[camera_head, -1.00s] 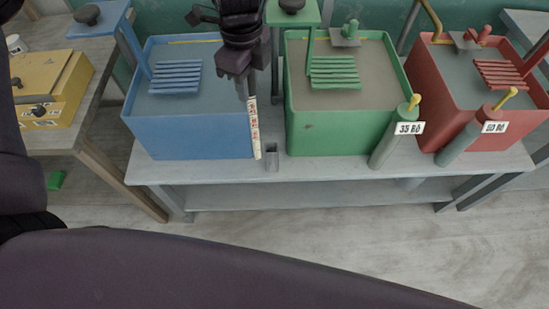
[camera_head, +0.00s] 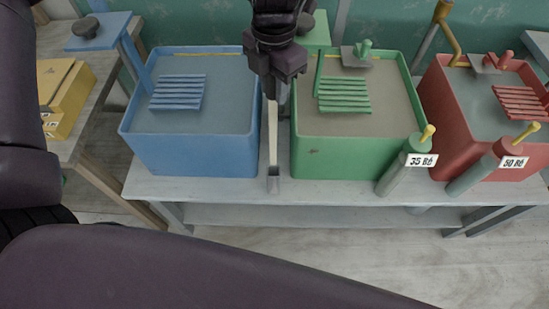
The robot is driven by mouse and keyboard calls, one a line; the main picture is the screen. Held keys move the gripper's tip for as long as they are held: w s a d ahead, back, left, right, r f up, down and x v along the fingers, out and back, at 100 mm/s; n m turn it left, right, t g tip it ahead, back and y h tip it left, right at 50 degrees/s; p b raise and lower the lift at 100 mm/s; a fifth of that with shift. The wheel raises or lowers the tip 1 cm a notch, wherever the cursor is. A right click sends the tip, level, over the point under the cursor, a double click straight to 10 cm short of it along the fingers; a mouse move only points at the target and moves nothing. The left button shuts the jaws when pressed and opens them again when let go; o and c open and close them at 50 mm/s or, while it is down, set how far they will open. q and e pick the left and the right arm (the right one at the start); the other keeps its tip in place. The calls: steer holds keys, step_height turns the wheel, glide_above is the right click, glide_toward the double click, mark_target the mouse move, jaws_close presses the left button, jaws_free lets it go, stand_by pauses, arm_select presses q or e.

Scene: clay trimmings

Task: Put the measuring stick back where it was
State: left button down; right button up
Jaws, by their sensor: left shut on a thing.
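The measuring stick (camera_head: 272,140) is a thin pale strip hanging nearly upright in the gap between the blue and green tubs. My left gripper (camera_head: 272,92) is shut on its upper end. A small grey holder (camera_head: 273,184) stands on the bench's front part, directly below the stick in the picture. The stick's lower end meets the holder's mouth in this view; I cannot tell how deep it sits inside. The stick's markings do not show from this side. My right gripper is not in view.
The blue tub (camera_head: 190,150) is close on the left and the green tub (camera_head: 340,156) close on the right. A red tub (camera_head: 450,140) stands farther right. Grey cylinders with labels, one reading 35 Bé (camera_head: 394,178), lean at the fronts. The bench's front edge (camera_head: 330,192) is clear.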

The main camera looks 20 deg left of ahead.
mark_target(274, 139)
arm_select(q)
step_height(274, 139, down, 13)
steer(key=shift+r, duration=0.15)
step_height(274, 139, down, 4)
steer(key=shift+f+b, duration=0.25)
steer(key=shift+b, duration=0.1)
steer(key=shift+f, duration=0.2)
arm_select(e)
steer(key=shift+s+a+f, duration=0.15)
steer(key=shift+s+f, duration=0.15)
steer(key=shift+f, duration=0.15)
arm_select(q)
steer(key=shift+f, duration=0.15)
steer(key=c, duration=1.1)
jaws_free()
steer(key=shift+c, duration=0.2)
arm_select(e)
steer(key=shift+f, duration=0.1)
